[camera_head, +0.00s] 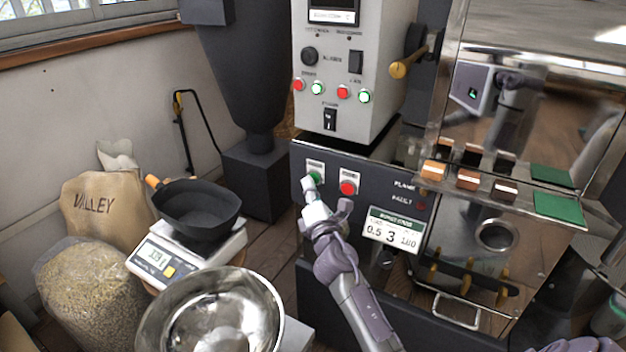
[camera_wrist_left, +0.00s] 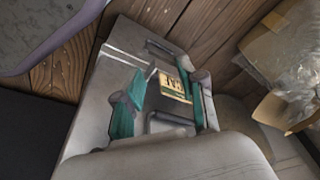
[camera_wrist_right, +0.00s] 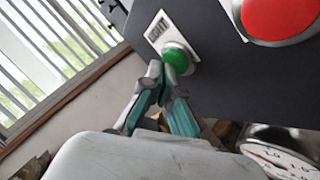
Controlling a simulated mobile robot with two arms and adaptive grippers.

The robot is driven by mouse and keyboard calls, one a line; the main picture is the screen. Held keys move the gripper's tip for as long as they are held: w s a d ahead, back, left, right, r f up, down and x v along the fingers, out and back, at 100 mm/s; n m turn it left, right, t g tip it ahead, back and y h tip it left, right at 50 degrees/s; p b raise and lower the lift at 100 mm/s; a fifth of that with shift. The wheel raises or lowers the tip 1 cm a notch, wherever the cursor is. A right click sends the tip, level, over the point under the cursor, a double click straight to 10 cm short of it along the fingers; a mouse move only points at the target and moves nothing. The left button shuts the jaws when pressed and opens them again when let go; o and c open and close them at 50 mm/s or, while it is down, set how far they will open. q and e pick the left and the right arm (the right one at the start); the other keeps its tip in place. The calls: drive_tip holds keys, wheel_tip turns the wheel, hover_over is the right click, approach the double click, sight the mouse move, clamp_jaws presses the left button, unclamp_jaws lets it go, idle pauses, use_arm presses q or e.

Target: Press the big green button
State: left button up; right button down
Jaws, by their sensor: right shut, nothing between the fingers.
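The big green button (camera_wrist_right: 178,60) sits in a dark panel under a white label in the right wrist view. In the head view the green button (camera_head: 314,176) is partly hidden by my right gripper (camera_head: 308,186). My right gripper (camera_wrist_right: 153,76) is shut and empty, its fingertips at the button's lower left edge in the wrist view. I cannot tell whether they touch it. My left gripper (camera_wrist_left: 165,100) shows only in its own wrist view, its fingers spread apart, with a dark labelled item visible between them.
A red button (camera_head: 348,188) is just right of the green one, with a sign (camera_head: 393,230) below right. Small red and green buttons are on the upper grey box (camera_head: 343,110). A steel bowl (camera_head: 210,315), a scale (camera_head: 150,262) with a black pan (camera_head: 200,212) and sacks stand left.

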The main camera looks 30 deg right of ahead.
use_arm(q)
drive_tip(key=shift+w+r, duration=0.15)
drive_tip(key=shift+r, duration=0.1)
use_arm(e)
drive_tip(key=shift+w+d, duration=0.1)
drive_tip(key=shift+d, duration=0.15)
use_arm(q)
drive_tip(key=shift+s+f, duration=0.25)
drive_tip(key=shift+f, duration=0.1)
use_arm(e)
drive_tip(key=shift+s+a, duration=0.4)
drive_tip(key=shift+a, duration=0.35)
use_arm(q)
drive_tip(key=shift+w+r, duration=0.3)
drive_tip(key=shift+r, duration=0.2)
use_arm(e)
drive_tip(key=s+a, duration=0.1)
drive_tip(key=a, duration=0.2)
drive_tip(key=s+a, duration=0.1)
drive_tip(key=shift+s+a, duration=0.15)
drive_tip(key=shift+s, duration=0.15)
use_arm(q)
drive_tip(key=shift+s+f, duration=0.15)
